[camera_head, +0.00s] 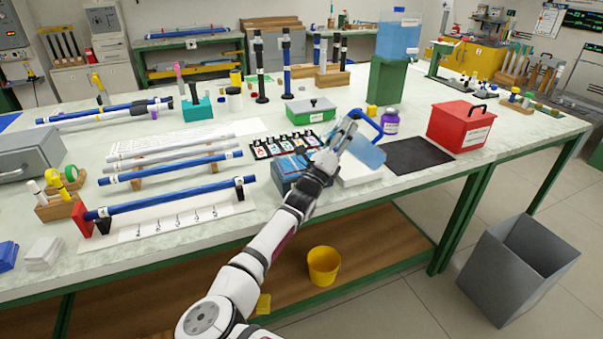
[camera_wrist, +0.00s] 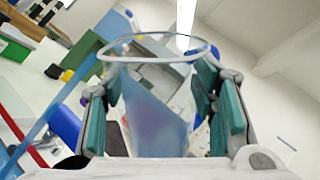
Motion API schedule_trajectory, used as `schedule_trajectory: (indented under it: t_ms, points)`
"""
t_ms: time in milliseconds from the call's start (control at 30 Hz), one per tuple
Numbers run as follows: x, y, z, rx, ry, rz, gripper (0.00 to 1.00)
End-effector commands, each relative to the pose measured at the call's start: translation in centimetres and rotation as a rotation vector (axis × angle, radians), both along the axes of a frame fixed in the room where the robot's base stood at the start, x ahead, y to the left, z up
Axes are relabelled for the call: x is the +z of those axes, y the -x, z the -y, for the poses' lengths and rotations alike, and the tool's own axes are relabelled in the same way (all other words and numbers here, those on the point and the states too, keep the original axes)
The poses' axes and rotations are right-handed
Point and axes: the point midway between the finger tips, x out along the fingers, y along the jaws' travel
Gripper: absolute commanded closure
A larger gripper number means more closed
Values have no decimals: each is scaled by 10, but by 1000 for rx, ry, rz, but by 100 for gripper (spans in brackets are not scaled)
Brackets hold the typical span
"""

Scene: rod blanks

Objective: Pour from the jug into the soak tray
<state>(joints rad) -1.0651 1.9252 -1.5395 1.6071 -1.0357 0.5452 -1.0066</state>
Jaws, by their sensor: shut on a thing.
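The jug (camera_head: 366,150) is translucent blue with a blue handle. It is tilted in the head view, above or just behind a low white tray (camera_head: 352,177), which looks like the soak tray; I cannot tell whether they touch. My gripper (camera_head: 345,133) is shut on the jug. In the wrist view the jug (camera_wrist: 158,120) sits between the two teal finger pads of my gripper (camera_wrist: 163,98), with its round rim and bluish contents showing. No falling stream can be made out. The jug and my gripper hide part of the tray.
A black mat (camera_head: 418,157) and a red box (camera_head: 460,126) are to the right. A blue box (camera_head: 291,174) is close on the left. A grey bin (camera_head: 517,270) is on the floor.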

Motion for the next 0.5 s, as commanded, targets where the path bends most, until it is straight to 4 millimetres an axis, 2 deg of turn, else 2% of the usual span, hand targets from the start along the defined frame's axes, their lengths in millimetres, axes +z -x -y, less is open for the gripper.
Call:
schedule_trajectory:
  t_ms: [500]
  points:
    - [-3,0,-1,0,60,-10,100]
